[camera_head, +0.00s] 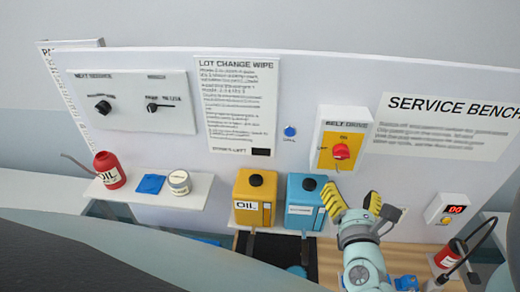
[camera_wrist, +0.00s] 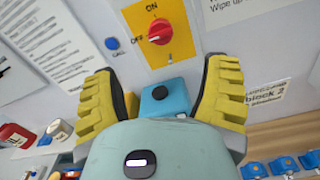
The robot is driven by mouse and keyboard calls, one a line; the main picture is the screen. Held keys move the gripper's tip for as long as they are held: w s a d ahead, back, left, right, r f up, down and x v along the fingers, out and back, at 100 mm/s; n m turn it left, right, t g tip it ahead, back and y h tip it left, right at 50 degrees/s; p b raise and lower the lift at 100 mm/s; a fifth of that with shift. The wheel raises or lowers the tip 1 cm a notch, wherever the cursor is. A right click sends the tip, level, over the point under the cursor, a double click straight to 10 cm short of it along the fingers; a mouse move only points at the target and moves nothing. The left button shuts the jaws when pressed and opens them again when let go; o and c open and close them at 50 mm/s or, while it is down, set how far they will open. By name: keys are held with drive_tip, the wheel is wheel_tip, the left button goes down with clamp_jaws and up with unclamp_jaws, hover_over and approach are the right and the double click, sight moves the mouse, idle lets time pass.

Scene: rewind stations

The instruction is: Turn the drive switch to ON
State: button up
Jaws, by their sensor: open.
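The drive switch is a red rotary knob (camera_head: 341,151) on a yellow plate (camera_head: 332,160) inside a white box labelled BELT DRIVE on the wall panel. It also shows at the top of the wrist view (camera_wrist: 160,33), with ON printed above the knob and OFF to its left. The knob's mark appears to point left, toward OFF. My gripper (camera_head: 362,202) has yellow ribbed fingers spread open and empty. It is below and a little right of the switch in the head view, apart from it. In the wrist view, the switch lies beyond the fingertips (camera_wrist: 160,75).
A blue container (camera_head: 304,205) and a yellow oil container (camera_head: 254,203) stand below and left of the switch. A blue button (camera_head: 290,132) is on the panel left of it. The panel around the switch is clear.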

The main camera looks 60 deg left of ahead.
sight(344, 157)
drive_tip(key=x, duration=1.3)
drive_tip(key=shift+o, duration=0.3)
drive_tip(key=shift+d, duration=0.1)
drive_tip(key=c, duration=1.2)
drive_tip(key=shift+c, duration=0.2)
drive_tip(key=shift+m+b, duration=0.45)
drive_tip(key=shift+m, duration=0.25)
drive_tip(key=shift+f+m+b, duration=0.1)
drive_tip(key=shift+m+b, duration=0.55)
drive_tip(key=shift+m, duration=0.35)
drive_tip(key=m+b, duration=0.1)
drive_tip(key=m, duration=0.4)
drive_tip(key=shift+w+d, duration=0.1)
drive_tip(key=shift+m, duration=0.4)
